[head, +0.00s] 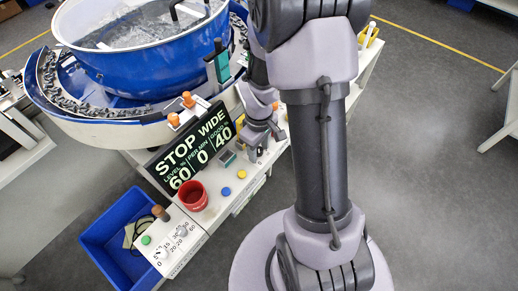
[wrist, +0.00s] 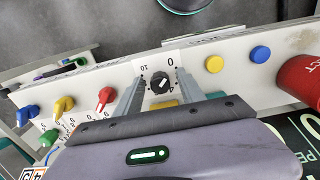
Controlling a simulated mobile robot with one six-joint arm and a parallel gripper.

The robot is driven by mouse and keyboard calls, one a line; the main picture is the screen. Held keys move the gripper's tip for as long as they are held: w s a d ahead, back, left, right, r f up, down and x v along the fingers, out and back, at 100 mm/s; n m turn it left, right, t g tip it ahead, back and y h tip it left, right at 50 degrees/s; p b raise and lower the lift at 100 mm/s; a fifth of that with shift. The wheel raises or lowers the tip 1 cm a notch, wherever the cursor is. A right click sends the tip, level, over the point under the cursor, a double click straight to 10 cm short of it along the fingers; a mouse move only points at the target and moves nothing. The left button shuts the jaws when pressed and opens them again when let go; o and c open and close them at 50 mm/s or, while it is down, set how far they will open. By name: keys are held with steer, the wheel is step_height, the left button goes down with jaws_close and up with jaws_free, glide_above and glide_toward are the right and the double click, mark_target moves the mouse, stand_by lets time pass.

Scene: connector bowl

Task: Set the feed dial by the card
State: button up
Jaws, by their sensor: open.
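A black round dial (wrist: 160,85) with a pale pointer mark sits on a white scale plate in the wrist view. The figures 10 and 0 show above it; other marks are partly hidden. The pointer slants to the upper right. My gripper (wrist: 159,76) is open, with one finger on each side of the dial; I cannot tell whether either touches it. In the head view my gripper (head: 258,150) is low over the white panel, beside the black display. A white card-like piece with dark letters (wrist: 36,172) is cut off at the lower left; I cannot read it fully.
A yellow button (wrist: 214,64) and blue button (wrist: 260,54) stand beside a red cup (wrist: 302,80). Red (wrist: 106,97) and yellow (wrist: 62,105) knobs are left. The head view shows a display (head: 193,147) reading STOP WIDE, a blue bowl (head: 140,50) and a blue bin (head: 105,228).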

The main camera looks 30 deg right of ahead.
jaws_close()
steer(key=shift+m, duration=0.3)
steer(key=m+b, duration=0.1)
steer(key=m, duration=0.3)
steer(key=shift+m, duration=0.3)
steer(key=shift+m+b, duration=0.7)
steer(key=shift+m, duration=1.3)
jaws_free()
